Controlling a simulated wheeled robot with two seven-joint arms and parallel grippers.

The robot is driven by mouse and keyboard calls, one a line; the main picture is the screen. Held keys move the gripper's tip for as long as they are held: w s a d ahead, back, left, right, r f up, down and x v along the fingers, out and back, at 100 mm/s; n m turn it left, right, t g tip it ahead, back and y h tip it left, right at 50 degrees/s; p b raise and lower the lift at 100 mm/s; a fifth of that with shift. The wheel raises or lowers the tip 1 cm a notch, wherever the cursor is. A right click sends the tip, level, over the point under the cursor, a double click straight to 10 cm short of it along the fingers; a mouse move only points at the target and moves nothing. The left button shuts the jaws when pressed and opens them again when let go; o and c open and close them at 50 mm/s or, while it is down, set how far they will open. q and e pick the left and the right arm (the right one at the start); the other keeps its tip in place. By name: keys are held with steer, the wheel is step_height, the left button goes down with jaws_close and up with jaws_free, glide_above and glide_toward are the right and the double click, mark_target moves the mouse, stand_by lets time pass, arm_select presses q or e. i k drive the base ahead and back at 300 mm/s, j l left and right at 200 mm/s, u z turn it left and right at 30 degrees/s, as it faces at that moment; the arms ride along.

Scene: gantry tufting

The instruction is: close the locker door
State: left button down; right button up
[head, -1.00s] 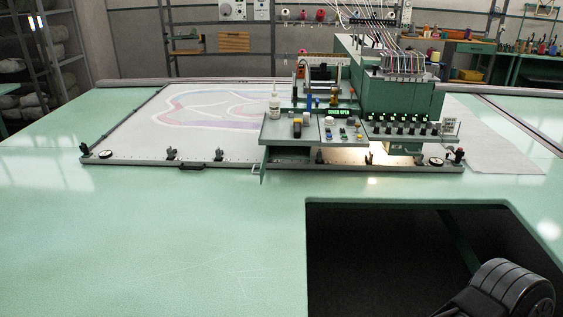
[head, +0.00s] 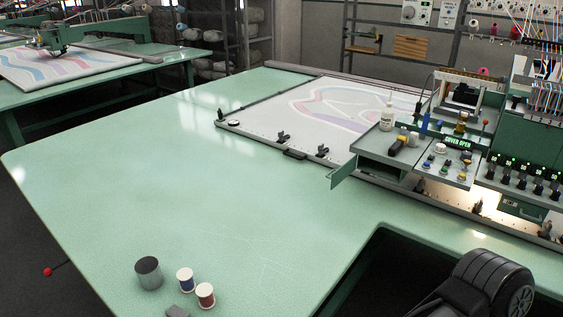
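The locker is a green box with a dark opening (head: 382,172) under the tray at the left end of the tufting machine. Its small green door (head: 344,171) stands open, swung out toward the front left over the table, with a thin handle on its outer edge. Nothing touches the door. The inside of the locker is dark and I cannot tell what it holds. Neither of my grippers is in view. Only a dark link of my own arm shows at the bottom right.
The machine's display (head: 458,143) reads "COVER OPEN". A grey cylinder (head: 148,272) and two thread spools (head: 185,279) stand at the table's front left. The green tabletop (head: 225,195) before the door is clear.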

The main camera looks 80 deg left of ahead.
mark_target(340, 174)
steer(key=i+j+u, duration=0.15)
steer(key=i+u, duration=0.55)
steer(key=i, duration=0.15)
steer(key=i+u, duration=0.35)
steer(key=i+l+u, duration=0.1)
steer(key=u, duration=0.25)
steer(key=i, duration=0.1)
